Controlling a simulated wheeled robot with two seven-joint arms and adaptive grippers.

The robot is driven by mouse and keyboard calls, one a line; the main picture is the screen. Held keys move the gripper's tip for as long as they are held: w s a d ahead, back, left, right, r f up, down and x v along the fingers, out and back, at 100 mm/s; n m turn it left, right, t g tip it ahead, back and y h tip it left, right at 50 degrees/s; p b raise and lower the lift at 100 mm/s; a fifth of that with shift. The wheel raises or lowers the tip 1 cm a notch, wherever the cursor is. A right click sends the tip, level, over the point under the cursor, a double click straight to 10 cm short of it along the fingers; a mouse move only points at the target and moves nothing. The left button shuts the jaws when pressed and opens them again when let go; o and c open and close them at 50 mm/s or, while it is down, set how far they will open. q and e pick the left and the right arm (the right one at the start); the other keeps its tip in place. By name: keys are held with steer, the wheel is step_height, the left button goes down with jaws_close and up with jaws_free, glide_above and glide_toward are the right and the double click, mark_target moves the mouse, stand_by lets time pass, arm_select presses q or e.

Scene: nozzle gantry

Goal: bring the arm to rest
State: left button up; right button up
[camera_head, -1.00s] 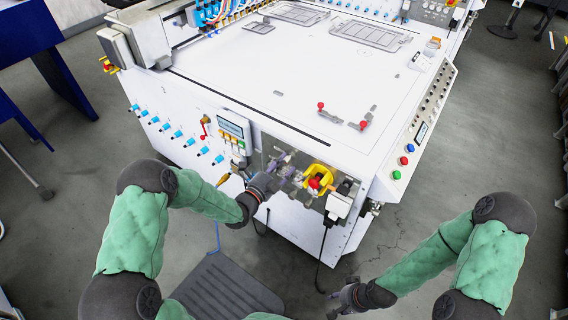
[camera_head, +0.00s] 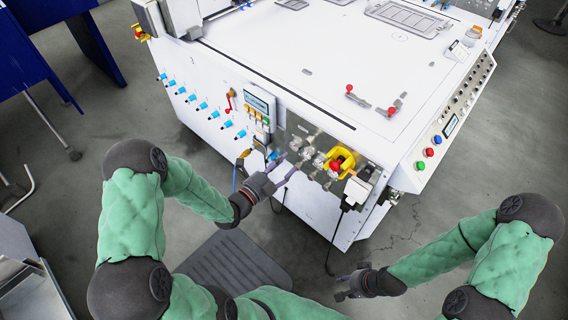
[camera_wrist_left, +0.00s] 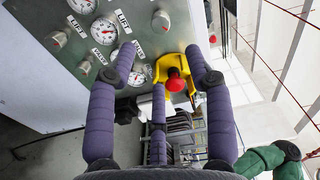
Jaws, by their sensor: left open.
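My left gripper (camera_head: 284,170) is open and empty in front of the machine's front panel, left of the gauges. In the left wrist view its purple fingers (camera_wrist_left: 160,75) are spread, with the panel beyond them. My right gripper (camera_head: 345,286) hangs low over the floor at the lower right, away from the machine; it is too small and dark to tell whether its fingers are open. A red knob in a yellow guard (camera_head: 340,162) is on the front panel; it also shows in the left wrist view (camera_wrist_left: 176,80). The left gripper appears clear of it.
The white machine (camera_head: 300,50) fills the upper middle. Valve knobs and gauges (camera_wrist_left: 83,5) labelled LIFT sit beside the red knob. A black cable (camera_head: 331,245) hangs from the machine's corner. A dark mat (camera_head: 235,262) lies on the floor. Blue furniture (camera_head: 40,60) stands at the left.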

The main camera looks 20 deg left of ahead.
arm_select(q)
steer(key=s+d+f+n+g+y+p, duration=0.1)
steer(key=s+d+f+n+g+p, duration=0.1)
steer(key=f+n+g, duration=0.3)
steer(key=s+d+f+n+g+y+p, duration=0.1)
steer(key=s+d+f+n+g+p, duration=0.15)
steer(key=f+n, duration=0.45)
steer(key=s+d+f+n+g+p, duration=0.1)
steer(key=s+d+n+g, duration=0.1)
steer(key=s, duration=0.3)
steer(key=s+d+f+n+g+p, duration=0.1)
steer(key=s+d+f+n+g, duration=0.1)
steer(key=s+n+g, duration=0.2)
steer(key=s+d+f+n+g+p, duration=0.1)
steer(key=s+d+f+n+g, duration=0.1)
steer(key=s+n, duration=0.3)
steer(key=shift+s+d+f+g, duration=0.25)
steer(key=shift+s+d+g, duration=0.3)
steer(key=shift+s, duration=0.3)
steer(key=shift+a, duration=0.1)
stand_by(1.3)
